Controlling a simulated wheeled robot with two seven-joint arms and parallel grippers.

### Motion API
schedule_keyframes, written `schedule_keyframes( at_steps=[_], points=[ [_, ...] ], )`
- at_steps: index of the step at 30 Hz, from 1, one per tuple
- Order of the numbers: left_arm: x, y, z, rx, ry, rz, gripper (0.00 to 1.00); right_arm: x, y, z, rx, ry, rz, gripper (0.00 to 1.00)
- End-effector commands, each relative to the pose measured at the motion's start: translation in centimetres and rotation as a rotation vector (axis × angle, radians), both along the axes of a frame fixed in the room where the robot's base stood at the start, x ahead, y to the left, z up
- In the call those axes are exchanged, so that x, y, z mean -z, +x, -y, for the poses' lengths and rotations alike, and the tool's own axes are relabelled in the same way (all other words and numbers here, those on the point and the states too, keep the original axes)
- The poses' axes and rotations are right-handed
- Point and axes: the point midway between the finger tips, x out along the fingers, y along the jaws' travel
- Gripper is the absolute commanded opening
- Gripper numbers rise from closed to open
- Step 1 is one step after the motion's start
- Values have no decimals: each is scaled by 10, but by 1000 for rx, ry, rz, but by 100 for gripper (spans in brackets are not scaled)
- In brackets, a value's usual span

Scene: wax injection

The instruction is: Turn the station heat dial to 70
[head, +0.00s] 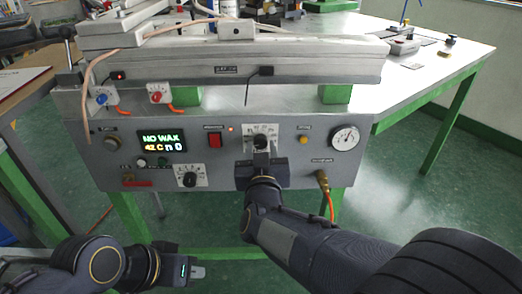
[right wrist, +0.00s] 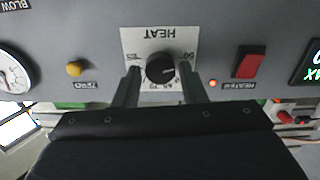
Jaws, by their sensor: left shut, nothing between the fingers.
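The heat dial is a black knob (right wrist: 160,68) on a white plate labelled HEAT in the right wrist view, where the plate appears upside down. In the head view its plate (head: 248,132) is on the station front, partly hidden by my right gripper (head: 262,158). In the right wrist view the two fingers of my right gripper (right wrist: 160,85) stand either side of the knob, with a small gap on each side; it is open. The station display (head: 162,142) reads NO WAX and 42 C n 0. My left gripper (head: 198,271) is shut and empty, low in front of the station.
A red heater switch (head: 214,140) is left of the heat dial. A yellow button (head: 304,139) and a gauge (head: 345,138) are to its right. A second dial (head: 189,178) is lower left. A hose fitting (head: 322,178) sticks out at lower right.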

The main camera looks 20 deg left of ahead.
Motion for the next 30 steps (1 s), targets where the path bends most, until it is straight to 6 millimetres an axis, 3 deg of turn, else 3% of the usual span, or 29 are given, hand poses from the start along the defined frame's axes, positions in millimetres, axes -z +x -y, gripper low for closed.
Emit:
schedule_keyframes(
  at_steps=[1,7,19,30],
  points=[
    [0,0,0,0,0,0,0,0,0,0,0,0,0,31],
    [0,0,0,0,0,0,0,0,0,0,0,0,0,8],
    [7,0,0,0,0,0,0,2,0,0,-1,86,-27,8],
    [27,0,0,0,0,0,0,3,0,0,0,380,-116,8]
  ],
)
